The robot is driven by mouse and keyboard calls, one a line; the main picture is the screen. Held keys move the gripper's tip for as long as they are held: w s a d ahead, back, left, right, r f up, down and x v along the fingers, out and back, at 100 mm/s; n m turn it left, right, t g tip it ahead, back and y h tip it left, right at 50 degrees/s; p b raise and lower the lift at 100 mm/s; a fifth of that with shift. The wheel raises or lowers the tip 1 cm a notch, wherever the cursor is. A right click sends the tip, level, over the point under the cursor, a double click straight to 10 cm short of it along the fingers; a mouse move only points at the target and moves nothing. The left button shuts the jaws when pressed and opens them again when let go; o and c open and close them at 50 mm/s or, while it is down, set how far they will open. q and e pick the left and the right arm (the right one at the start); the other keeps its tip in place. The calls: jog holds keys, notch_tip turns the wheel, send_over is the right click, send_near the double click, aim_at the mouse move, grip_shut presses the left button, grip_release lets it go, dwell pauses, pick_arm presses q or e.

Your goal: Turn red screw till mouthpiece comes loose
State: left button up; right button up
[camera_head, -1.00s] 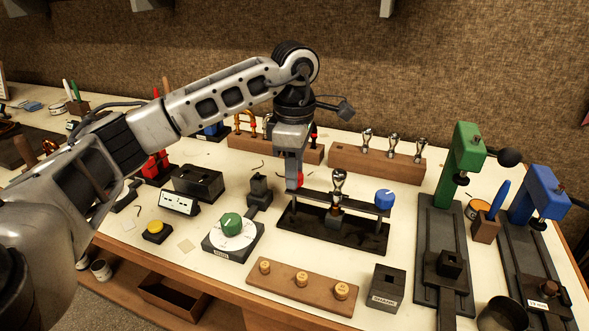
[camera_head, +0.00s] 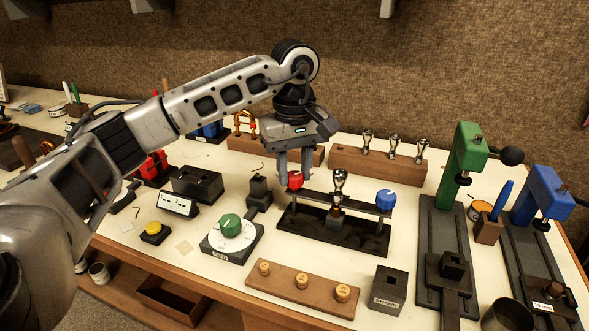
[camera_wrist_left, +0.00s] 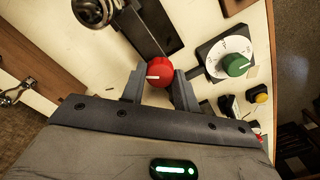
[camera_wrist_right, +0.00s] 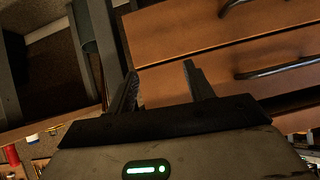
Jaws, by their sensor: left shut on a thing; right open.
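The red screw (camera_head: 295,180) is a round knob with a white mark, at the left end of a dark puller frame (camera_head: 346,238). My left gripper (camera_head: 295,176) points down from above and is shut on the red screw. In the left wrist view the red screw (camera_wrist_left: 159,72) sits between the two fingers. The silver mouthpiece (camera_head: 339,186) stands upright at the middle of the frame. A blue screw (camera_head: 385,198) is at the frame's right end. My right gripper (camera_wrist_right: 166,92) is open and empty, in front of wooden drawers, and does not show in the head view.
A green dial (camera_head: 231,224) stands left of the frame. A wooden rack (camera_head: 376,163) with several mouthpieces is behind. Green (camera_head: 465,160) and blue (camera_head: 540,195) presses stand at the right. Drawers (camera_wrist_right: 220,40) face my right gripper.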

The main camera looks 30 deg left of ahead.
aim_at(294, 175)
pick_arm(q)
jog(key=m, duration=0.5)
jog(key=shift+r+m, duration=0.1)
jog(key=shift+m, duration=0.2)
jog(key=m, duration=0.6)
jog(key=shift+b, duration=0.35)
pick_arm(e)
jog(key=shift+f, duration=0.3)
pick_arm(q)
jog(key=o, duration=1)
jog(key=shift+c, duration=0.2)
notch_tip(294, 175, up, 16)
jog(key=p, duration=0.3)
pick_arm(e)
jog(key=shift+d+r, duration=0.35)
jog(key=shift+r, duration=0.25)
